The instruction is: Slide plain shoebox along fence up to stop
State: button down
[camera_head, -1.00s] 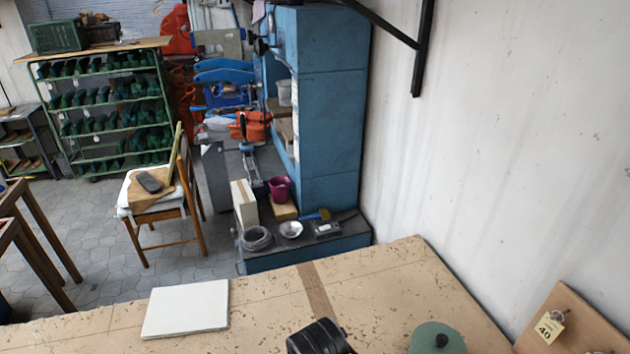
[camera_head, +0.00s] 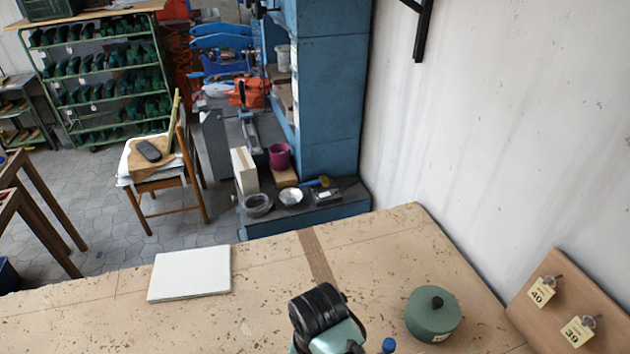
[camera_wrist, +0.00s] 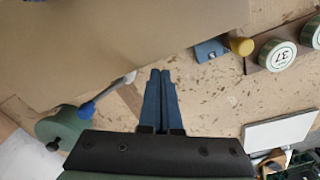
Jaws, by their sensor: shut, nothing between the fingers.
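In the wrist view a large smooth tan surface (camera_wrist: 100,45), which looks like the top of the plain shoebox, fills the upper left. My gripper (camera_wrist: 160,72) is shut and empty, its two dark blue fingers side by side. Its tips appear beside the near edge of that tan surface; I cannot tell whether they touch it. A blue block with a yellow knob (camera_wrist: 241,46) stands by the tan surface's right part; I cannot tell whether it is the stop. I cannot make out the fence for sure. The shoebox does not show in the head view.
A green lidded pot (camera_head: 433,316) stands on the flecked bench (camera_head: 265,290), right of my arm. A white slab (camera_head: 190,273) lies at left. A board with tags 40 and 39 (camera_head: 562,305) is at right. Tins (camera_wrist: 280,54) on a wooden strip show in the wrist view.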

jog(key=shift+w+a, duration=0.1)
jog(key=shift+w, duration=0.1)
notch_tip(320, 180, up, 8)
jog(key=p, duration=0.7)
jog(key=shift+p, duration=0.4)
